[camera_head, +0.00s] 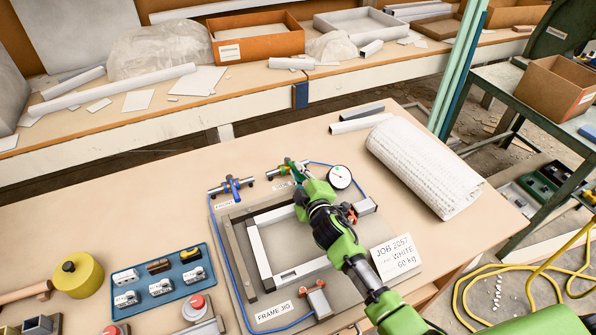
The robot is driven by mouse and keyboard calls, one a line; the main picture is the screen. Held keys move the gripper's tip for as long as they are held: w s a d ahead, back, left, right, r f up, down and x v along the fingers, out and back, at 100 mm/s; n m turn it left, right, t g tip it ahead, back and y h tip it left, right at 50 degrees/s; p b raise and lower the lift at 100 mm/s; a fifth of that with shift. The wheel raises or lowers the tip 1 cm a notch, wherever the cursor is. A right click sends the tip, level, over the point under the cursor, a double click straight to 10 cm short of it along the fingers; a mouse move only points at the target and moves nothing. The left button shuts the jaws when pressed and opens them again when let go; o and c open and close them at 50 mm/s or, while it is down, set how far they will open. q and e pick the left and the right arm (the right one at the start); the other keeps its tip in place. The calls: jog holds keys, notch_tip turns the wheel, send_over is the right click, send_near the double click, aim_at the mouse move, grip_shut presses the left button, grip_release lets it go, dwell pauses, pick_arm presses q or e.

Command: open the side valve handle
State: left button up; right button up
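A valve with a blue handle (232,186) sits on a short pipe at the upper left of the frame jig board (231,290), with a white label below it. A second valve (276,173) on a similar pipe is to its right, at the board's top edge. Its label is partly covered by my arm, and its handle is mostly hidden. My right gripper (296,170) reaches in from the lower right and is at this second valve, seen from behind. I cannot tell whether its fingers touch the handle or how far apart they are. My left gripper is out of view.
A round gauge (339,177) stands close right of my gripper. A white frame (262,255) lies in the jig under my arm. The table's left middle is clear.

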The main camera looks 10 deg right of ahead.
jog(key=shift+o, duration=0.3)
jog(key=v, duration=1.2)
jog(key=shift+a, duration=0.15)
